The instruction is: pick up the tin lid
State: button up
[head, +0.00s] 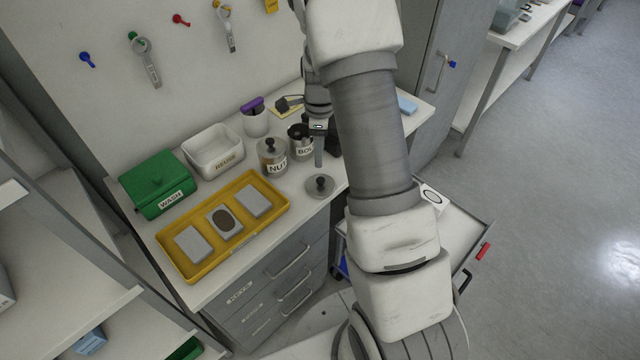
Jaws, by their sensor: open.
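The tin lid (320,186) is a round grey metal disc with a dark knob, lying flat near the front edge of the worktop (272,205). My gripper (319,154) is open and empty. In the picture it appears just above and behind the lid, with a gap between its finger and the knob. My arm hides part of the gripper. A tin marked "NUT" (273,160) stands left of the lid with a similar knobbed lid on it. A tin marked "BOL…" (300,146) stands close to my gripper, its label partly hidden.
A yellow tray (168,254) with several plates lies at the front left. A green "WASH" box (157,184), a white bin (213,151) and a cup (256,121) stand behind. Tools hang on the wall.

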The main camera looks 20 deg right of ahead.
send_over(321, 179)
jog(key=f, duration=0.6)
jog(key=shift+s+a+f, duration=0.15)
jog(key=shift+s+a, duration=0.1)
jog(key=shift+a, duration=0.05)
jog(key=shift+w+d+f+p, duration=0.15)
jog(key=shift+f+p, duration=0.1)
jog(key=shift+f, duration=1.1)
jog(key=shift+w+d+f+p, duration=0.1)
jog(key=shift+f+p, duration=0.15)
jog(key=shift+f, duration=1.05)
grip_shut()
